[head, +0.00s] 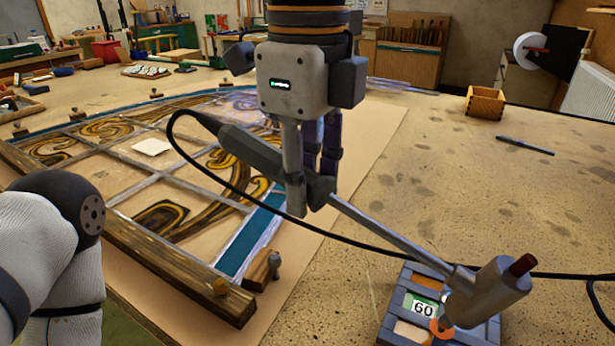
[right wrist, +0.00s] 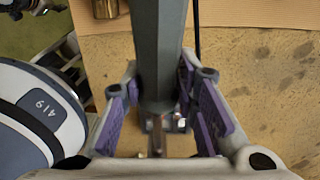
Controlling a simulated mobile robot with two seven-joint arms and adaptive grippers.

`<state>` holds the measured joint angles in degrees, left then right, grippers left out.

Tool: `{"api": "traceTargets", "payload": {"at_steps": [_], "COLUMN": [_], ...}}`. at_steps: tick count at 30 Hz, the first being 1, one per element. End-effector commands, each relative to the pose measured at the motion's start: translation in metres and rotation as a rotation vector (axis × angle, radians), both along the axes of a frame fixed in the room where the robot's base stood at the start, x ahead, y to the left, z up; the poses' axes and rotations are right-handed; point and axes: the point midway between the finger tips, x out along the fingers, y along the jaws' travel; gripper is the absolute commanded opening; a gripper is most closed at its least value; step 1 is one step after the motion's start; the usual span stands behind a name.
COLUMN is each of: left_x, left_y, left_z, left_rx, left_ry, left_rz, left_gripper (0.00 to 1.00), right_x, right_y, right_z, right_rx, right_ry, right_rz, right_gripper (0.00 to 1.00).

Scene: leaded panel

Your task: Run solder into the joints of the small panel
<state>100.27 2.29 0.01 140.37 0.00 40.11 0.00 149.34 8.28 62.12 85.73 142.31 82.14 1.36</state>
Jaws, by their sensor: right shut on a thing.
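The leaded panel (head: 130,173) lies on a board at the left, with brown and amber scroll glass, grey lead lines and a blue border. My right gripper (head: 312,190) is shut on the soldering iron (head: 390,232), to the right of the panel. The iron's grey handle also shows between the purple finger pads in the right wrist view (right wrist: 157,50). My left gripper is out of view.
A wooden batten (head: 140,255) edges the panel's front, with a small wooden block (head: 262,268) at its corner. The black cord loops over the panel and table. A pen-like tool (head: 525,146) and small wooden box (head: 485,103) lie right; the table between is clear.

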Motion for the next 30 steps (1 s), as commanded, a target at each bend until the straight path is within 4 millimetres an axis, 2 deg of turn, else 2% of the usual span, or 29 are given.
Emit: {"api": "traceTargets", "payload": {"at_steps": [30], "left_x": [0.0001], "left_y": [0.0], "left_z": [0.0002], "left_rx": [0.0], "left_ry": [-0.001], "left_rz": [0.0], "left_gripper": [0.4], "right_x": [0.0006], "right_y": [-0.0015], "right_z": [-0.0073], "right_rx": [0.0], "right_ry": [-0.001], "right_rz": [-0.001], "right_gripper": [0.0]}}
